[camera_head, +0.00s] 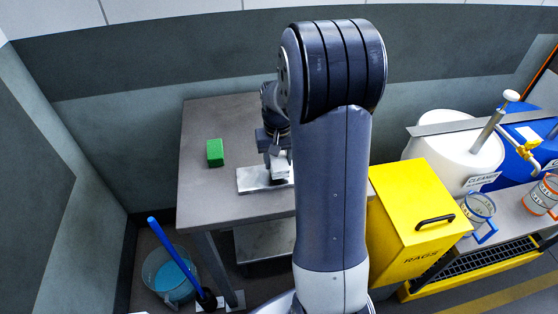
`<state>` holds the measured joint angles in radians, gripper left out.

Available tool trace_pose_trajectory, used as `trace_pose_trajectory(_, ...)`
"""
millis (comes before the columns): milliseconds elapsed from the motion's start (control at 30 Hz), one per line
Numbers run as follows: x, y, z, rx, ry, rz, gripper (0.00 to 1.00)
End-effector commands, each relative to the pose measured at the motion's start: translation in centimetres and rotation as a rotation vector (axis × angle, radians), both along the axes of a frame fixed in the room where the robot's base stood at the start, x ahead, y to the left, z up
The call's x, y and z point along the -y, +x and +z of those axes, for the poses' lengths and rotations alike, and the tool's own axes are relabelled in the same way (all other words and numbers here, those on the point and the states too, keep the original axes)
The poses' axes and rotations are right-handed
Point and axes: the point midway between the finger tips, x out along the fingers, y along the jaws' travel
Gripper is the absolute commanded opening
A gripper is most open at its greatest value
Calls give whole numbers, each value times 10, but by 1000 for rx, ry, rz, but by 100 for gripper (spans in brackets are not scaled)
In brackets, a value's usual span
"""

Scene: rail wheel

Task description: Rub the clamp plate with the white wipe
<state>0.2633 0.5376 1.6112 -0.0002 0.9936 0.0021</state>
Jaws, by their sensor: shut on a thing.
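The clamp plate (250,180) is a pale grey, flat metal plate lying on the grey table, partly hidden on its right by my arm. My gripper (277,164) is low over the right part of the plate, pointing down. It is shut on the white wipe (281,170), a small white patch at its fingertips. The wipe appears to be at or just above the plate's surface; I cannot tell whether it touches. My arm covers much of the middle of the view.
A green block (215,153) stands on the table (200,190) left of the plate. A yellow rags bin (418,215) stands right of the table. A white cleaner drum (450,150) is behind it. A bucket (168,275) with a blue-handled tool is on the floor at left.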

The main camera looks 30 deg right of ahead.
Motion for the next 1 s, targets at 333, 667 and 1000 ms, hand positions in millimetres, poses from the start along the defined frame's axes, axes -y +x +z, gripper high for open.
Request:
trace_pose_trajectory(333, -3, -1, 36, 1, 0, 1, 24)
trace_pose_trajectory(667, -5, -2, 50, 1, 0, 3, 24)
trace_pose_trajectory(1000, -5, -2, 49, 1, 0, 2, 24)
